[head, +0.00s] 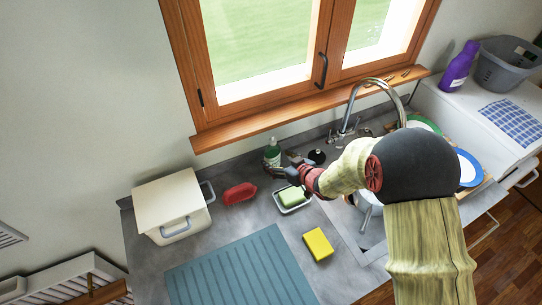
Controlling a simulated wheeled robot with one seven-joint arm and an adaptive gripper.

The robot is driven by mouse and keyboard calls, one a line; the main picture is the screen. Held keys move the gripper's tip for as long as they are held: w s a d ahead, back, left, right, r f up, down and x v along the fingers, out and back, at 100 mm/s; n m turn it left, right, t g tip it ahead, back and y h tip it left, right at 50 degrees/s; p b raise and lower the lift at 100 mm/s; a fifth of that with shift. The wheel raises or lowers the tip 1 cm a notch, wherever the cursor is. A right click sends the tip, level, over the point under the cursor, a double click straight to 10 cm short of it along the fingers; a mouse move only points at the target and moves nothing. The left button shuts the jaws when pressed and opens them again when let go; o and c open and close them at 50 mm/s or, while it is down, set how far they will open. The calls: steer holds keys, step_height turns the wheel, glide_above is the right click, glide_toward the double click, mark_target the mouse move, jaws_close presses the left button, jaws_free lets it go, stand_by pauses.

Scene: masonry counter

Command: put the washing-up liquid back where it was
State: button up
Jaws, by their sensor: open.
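A small green bottle with a pale top (272,152), which looks like the washing-up liquid, stands upright on the grey counter near the wall below the window. My gripper (277,170) is open, with its fingers close to the lower part of this bottle. My fingers partly cover the bottle's base, and I cannot tell whether they touch it or reach around it.
A green soap in a white dish (291,199) lies just below my gripper. A red brush (239,193), cream bread bin (172,205), yellow sponge (318,244) and blue mat (240,272) are on the counter. The sink tap (352,115) and a purple bottle (459,67) are right.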

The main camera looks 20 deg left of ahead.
mark_target(276, 159)
steer(key=shift+v, duration=1.65)
steer(key=w+d+r+m+t+h, duration=0.2)
steer(key=w+d+r+h, duration=0.1)
steer(key=d+r, duration=0.5)
steer(key=w+d+r+m+t+h, duration=0.1)
steer(key=w+d+r+m+h, duration=0.15)
steer(key=d+r, duration=0.5)
steer(key=s+d+r+m+h, duration=0.1)
steer(key=s+d+r+h, duration=0.15)
steer(key=d, duration=0.55)
steer(key=s+d+r+m+h, duration=0.1)
steer(key=s+d+r+m, duration=0.2)
steer(key=d, duration=0.5)
steer(key=s+d+r+m+g, duration=0.1)
steer(key=s+d, duration=0.2)
steer(key=s, duration=0.5)
steer(key=s+d+r+m+g+h, duration=0.1)
steer(key=s+d, duration=0.3)
steer(key=s, duration=0.5)
steer(key=s+d+r+m+g, duration=0.1)
steer(key=s+d+r, duration=0.2)
steer(key=s, duration=0.6)
steer(key=shift+s+d+r+g+h, duration=0.15)
steer(key=shift+s+d+g+h, duration=0.05)
steer(key=shift+d+g+h, duration=0.1)
